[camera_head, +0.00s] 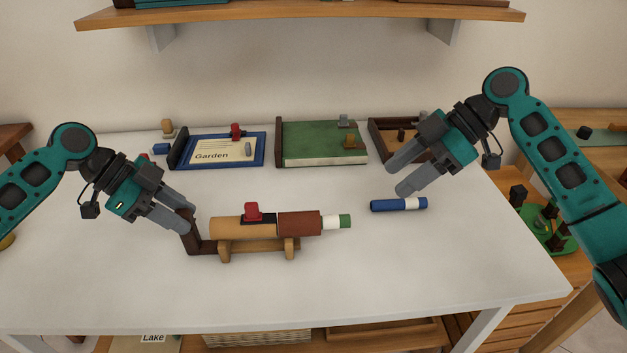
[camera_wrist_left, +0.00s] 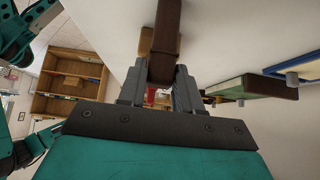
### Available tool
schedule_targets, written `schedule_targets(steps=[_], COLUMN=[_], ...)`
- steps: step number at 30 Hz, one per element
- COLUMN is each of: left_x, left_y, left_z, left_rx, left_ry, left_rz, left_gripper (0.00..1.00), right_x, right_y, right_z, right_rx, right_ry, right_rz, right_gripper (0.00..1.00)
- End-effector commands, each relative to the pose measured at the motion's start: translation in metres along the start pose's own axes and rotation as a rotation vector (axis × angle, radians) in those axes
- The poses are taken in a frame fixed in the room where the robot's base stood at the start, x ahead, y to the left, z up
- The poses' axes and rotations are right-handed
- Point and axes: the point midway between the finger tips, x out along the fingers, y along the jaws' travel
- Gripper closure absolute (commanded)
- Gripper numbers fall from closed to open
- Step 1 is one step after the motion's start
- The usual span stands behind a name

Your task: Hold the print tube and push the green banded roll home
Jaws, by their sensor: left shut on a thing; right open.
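The print tube (camera_head: 245,228), tan with a red-brown right end, lies level on a wooden cradle (camera_head: 258,245). The green banded roll (camera_head: 338,222), white with a green end, sticks partly out of the tube's right mouth. The rest of it is hidden inside. My left gripper (camera_head: 188,220) is shut on the dark brown upright (camera_head: 192,238) at the cradle's left end. This upright also shows between the fingers in the left wrist view (camera_wrist_left: 164,45). My right gripper (camera_head: 395,178) is open and empty, above and behind a blue roll with a white band (camera_head: 385,205).
A red clip-like piece (camera_head: 252,212) sits on top of the tube. Behind stand a blue-framed "Garden" panel (camera_head: 260,150), a green book-like block (camera_head: 315,140) and a brown tray (camera_head: 378,127). The white table (camera_head: 430,265) is clear at front and right. A shelf (camera_head: 300,15) hangs above.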

Motion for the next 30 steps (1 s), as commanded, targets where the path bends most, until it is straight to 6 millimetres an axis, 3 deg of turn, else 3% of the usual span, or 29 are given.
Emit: schedule_targets(steps=[6,7,15,25,30], left_x=[0.0,0.0,0.0,-0.004,-0.028], left_y=[0.0,0.0,0.0,0.0,-0.001], left_z=[0.0,0.0,0.0,0.0,0.0], left_rx=[0.0,0.0,0.0,0.0,0.0], left_ry=[0.0,0.0,0.0,0.0,0.0], left_rz=[-0.001,0.0,0.0,-0.002,-0.004], left_gripper=[1.0,0.64,0.39,0.36,0.36], right_x=[-0.001,-0.001,0.0,0.0,0.0], right_y=[0.0,0.0,0.0,0.0,0.0], right_z=[0.0,0.0,0.0,0.0,0.0], right_rx=[0.0,0.0,0.0,0.0,0.0], right_ry=[0.0,0.0,0.0,0.0,0.0], right_rz=[0.0,0.0,0.0,0.0,0.0], right_gripper=[0.45,0.45,0.45,0.45,0.45])
